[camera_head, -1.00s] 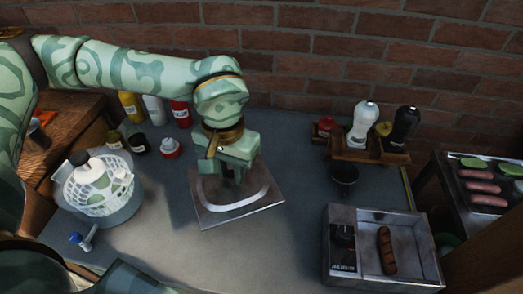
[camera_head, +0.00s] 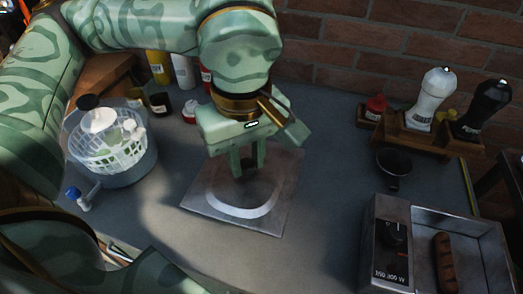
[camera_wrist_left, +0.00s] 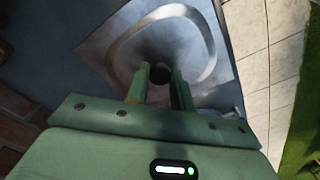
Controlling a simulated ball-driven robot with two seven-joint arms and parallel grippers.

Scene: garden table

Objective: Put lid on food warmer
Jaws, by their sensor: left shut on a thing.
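The lid (camera_head: 275,212) is a square metal plate with a pale curved band on it, near the middle of the table. My left gripper (camera_head: 250,172) points down over it and is shut on its dark knob. The left wrist view shows the knob (camera_wrist_left: 160,74) between the two fingers, with the lid (camera_wrist_left: 108,48) beyond. I cannot tell whether the lid touches the table. The food warmer (camera_head: 388,240) is a metal box at the lower right, with a dial on its front left and an open tray holding a sausage (camera_head: 445,262). My right gripper is not in view.
A salad spinner (camera_head: 118,165) stands at the left. Several bottles and jars (camera_head: 160,103) stand behind it. A small dark bowl (camera_head: 394,163) and a wooden condiment rack (camera_head: 425,140) stand behind the warmer. The table between lid and warmer is clear.

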